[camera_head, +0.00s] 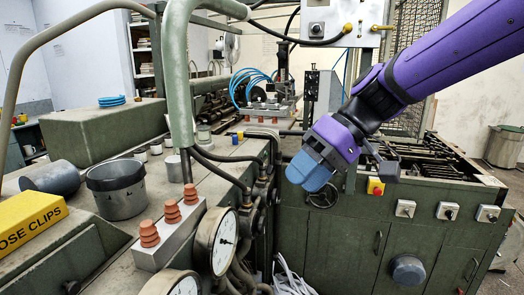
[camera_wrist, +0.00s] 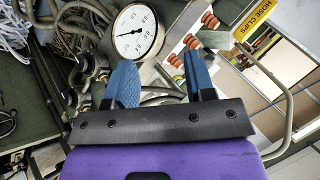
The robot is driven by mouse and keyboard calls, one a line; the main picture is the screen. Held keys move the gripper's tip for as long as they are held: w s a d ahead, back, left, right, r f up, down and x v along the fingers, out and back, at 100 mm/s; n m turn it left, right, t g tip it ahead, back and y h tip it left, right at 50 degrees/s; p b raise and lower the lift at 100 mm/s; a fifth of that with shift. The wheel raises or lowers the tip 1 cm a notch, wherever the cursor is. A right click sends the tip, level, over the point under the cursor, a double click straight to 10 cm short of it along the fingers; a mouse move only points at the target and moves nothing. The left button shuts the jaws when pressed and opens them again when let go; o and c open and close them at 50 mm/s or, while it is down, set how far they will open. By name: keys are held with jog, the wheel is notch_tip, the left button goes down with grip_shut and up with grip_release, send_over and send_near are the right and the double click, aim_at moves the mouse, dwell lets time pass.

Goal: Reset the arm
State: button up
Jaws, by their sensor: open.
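My gripper (camera_head: 310,172) hangs from my purple arm in the right half of the head view, in front of the green machine. In the wrist view its two blue fingers (camera_wrist: 162,78) stand apart with nothing between them. The gripper is open and empty, clear of the machine's surfaces. A round pressure gauge (camera_wrist: 137,32) shows beyond the fingers in the wrist view.
In the head view, a grey cup (camera_head: 118,190), a yellow hose clips box (camera_head: 30,222) and orange ribbed fittings (camera_head: 172,212) stand at left. A gauge (camera_head: 223,243) and a green pipe frame (camera_head: 178,80) rise left of my gripper. Hoses (camera_head: 215,160) run between.

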jog(key=s+d+m+t+h, duration=0.3)
jog(key=s+d, duration=0.3)
jog(key=d, duration=0.5)
jog(key=s+d+m+t+h, duration=0.4)
jog(key=s+d+m+h, duration=0.1)
jog(key=d, duration=0.7)
jog(key=shift+s, duration=0.45)
jog(key=shift+r, duration=0.1)
